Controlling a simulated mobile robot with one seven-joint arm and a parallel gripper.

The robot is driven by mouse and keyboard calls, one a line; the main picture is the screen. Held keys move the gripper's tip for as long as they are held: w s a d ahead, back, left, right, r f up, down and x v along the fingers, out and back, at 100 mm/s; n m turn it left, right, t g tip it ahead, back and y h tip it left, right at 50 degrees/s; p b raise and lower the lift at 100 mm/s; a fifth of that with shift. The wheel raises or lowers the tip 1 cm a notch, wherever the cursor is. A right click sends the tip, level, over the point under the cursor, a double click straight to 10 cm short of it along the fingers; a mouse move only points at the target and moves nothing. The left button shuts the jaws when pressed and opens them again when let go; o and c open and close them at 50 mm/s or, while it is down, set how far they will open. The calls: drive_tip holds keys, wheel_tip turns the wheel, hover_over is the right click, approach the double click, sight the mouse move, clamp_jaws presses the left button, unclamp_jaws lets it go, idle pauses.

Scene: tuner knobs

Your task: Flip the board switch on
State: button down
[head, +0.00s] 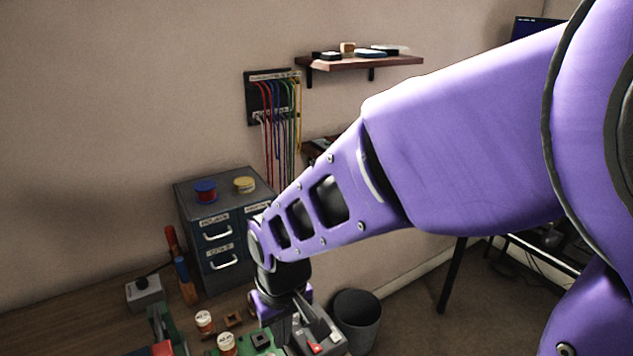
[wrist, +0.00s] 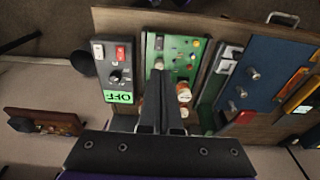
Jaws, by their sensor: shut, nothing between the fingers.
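A grey switch panel (wrist: 118,72) shows in the wrist view, left of my gripper (wrist: 160,76). It carries a red switch (wrist: 120,53), a white switch (wrist: 98,52), a black knob (wrist: 116,76) and a green display (wrist: 118,96) that reads OFF, upside down in this view. My gripper is shut and empty, pointing over the green circuit board (wrist: 183,55), apart from the panel's switches. In the head view a grey unit with a red part (head: 316,348) lies at the bottom edge, partly hidden by my arm; the fingertips are hidden there.
A drawer cabinet (head: 195,225) stands behind, and a dark bin (head: 357,318) is to the right. A blue panel (wrist: 262,75) lies right in the wrist view.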

drive_tip(key=shift+r, duration=0.1)
drive_tip(key=f+b, duration=0.2)
drive_tip(key=f, duration=0.2)
drive_tip(key=w+f+b, duration=0.1)
drive_tip(key=f+b, duration=0.2)
drive_tip(key=f, duration=0.2)
drive_tip(key=a+f+b, duration=0.1)
drive_tip(key=f+b, duration=0.1)
drive_tip(key=f, duration=0.3)
drive_tip(key=shift+w, duration=0.35)
